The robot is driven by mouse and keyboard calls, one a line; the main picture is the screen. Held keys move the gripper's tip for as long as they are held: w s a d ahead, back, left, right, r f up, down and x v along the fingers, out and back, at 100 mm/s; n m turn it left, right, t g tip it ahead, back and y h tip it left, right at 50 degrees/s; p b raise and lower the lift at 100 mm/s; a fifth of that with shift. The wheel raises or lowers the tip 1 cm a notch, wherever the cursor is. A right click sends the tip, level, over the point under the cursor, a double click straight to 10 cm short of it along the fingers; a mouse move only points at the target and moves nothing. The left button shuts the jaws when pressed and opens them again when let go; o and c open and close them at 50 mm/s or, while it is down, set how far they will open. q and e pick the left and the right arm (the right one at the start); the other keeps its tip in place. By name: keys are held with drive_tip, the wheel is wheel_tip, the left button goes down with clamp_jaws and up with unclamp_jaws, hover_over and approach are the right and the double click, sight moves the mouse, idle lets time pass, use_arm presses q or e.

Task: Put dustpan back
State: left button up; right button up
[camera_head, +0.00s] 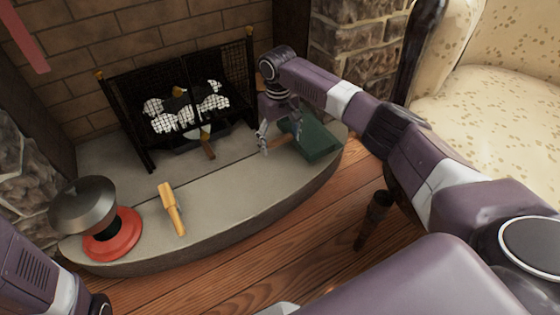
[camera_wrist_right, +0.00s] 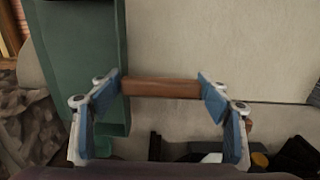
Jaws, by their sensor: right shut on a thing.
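The dustpan (camera_head: 318,140) is green with a brown wooden handle and is at the right end of the grey stone hearth. In the right wrist view, its green pan (camera_wrist_right: 80,45) is at the left and its handle (camera_wrist_right: 160,88) runs across between the fingers. My right gripper (camera_head: 264,142) is at the handle, on the left side of the pan, and is shut on it; its two blue-padded fingers (camera_wrist_right: 163,110) stand wide apart at either end of the visible handle. Whether the pan touches the hearth is not clear. My left gripper is out of view.
The hearth (camera_head: 235,185) has bare room in the middle. A light wooden-handled tool (camera_head: 171,208) lies on it, and a red base (camera_head: 112,235) with a dark metal dome stands at left. A black fire screen (camera_head: 180,85) stands behind. A patterned armchair (camera_head: 500,60) is at right.

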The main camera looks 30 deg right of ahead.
wheel_tip(320, 180, down, 6)
drive_tip(key=b, duration=0.3)
drive_tip(key=shift+r+b, duration=0.15)
drive_tip(key=shift+b, duration=0.15)
drive_tip(key=shift+r, duration=0.15)
drive_tip(key=o, duration=1.8)
